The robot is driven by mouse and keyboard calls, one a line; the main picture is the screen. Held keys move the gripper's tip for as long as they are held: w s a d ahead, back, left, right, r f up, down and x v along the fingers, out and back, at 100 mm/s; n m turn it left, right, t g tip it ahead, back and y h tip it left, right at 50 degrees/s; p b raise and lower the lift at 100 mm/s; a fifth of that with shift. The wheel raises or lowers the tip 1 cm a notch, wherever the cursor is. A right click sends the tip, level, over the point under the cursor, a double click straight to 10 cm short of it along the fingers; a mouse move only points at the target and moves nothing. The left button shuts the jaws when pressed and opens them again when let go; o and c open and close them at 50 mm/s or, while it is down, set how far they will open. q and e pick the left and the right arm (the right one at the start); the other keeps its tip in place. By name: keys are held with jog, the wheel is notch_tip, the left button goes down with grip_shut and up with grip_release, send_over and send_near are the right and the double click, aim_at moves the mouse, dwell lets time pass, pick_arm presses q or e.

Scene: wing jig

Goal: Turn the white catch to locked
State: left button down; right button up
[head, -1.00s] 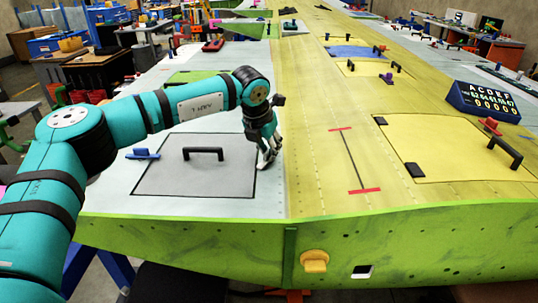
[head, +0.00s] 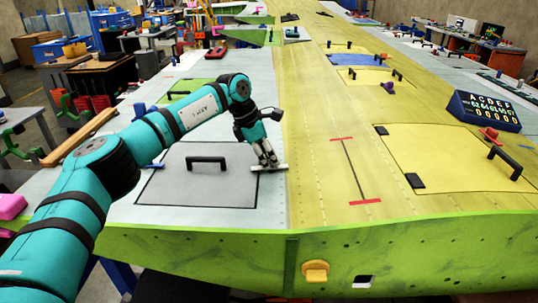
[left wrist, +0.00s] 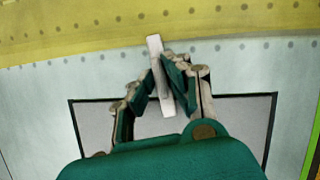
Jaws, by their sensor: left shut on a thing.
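The white catch (head: 270,168) is a pale bar at the right edge of the grey panel (head: 180,190) on the wing. In the head view it lies crosswise to that edge, one end over the panel and the other over the pale skin. It also shows in the left wrist view (left wrist: 155,48), reaching across the panel's dark border. My left gripper (head: 268,163) points down onto the catch and is shut on it; its fingers hide part of the bar. In the left wrist view my left gripper (left wrist: 158,85) has the bar between its fingers. My right gripper is in neither view.
A black handle (head: 206,161) stands on the grey panel. A blue catch (head: 150,166) sits at the panel's left edge. A yellow panel (head: 450,155) with a red catch (head: 490,134) and a counter box (head: 484,110) lie to the right.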

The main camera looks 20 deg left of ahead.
pick_arm(q)
jog(key=shift+w+r+m+g+p, duration=0.1)
jog(key=shift+m+g+p, duration=0.25)
jog(key=shift+m, duration=0.75)
jog(key=c, duration=1.4)
grip_release()
jog(key=shift+a, duration=0.1)
jog(key=shift+o, duration=0.2)
jog(key=v, duration=1.1)
jog(key=shift+a+r, duration=0.3)
jog(key=shift+a, duration=0.05)
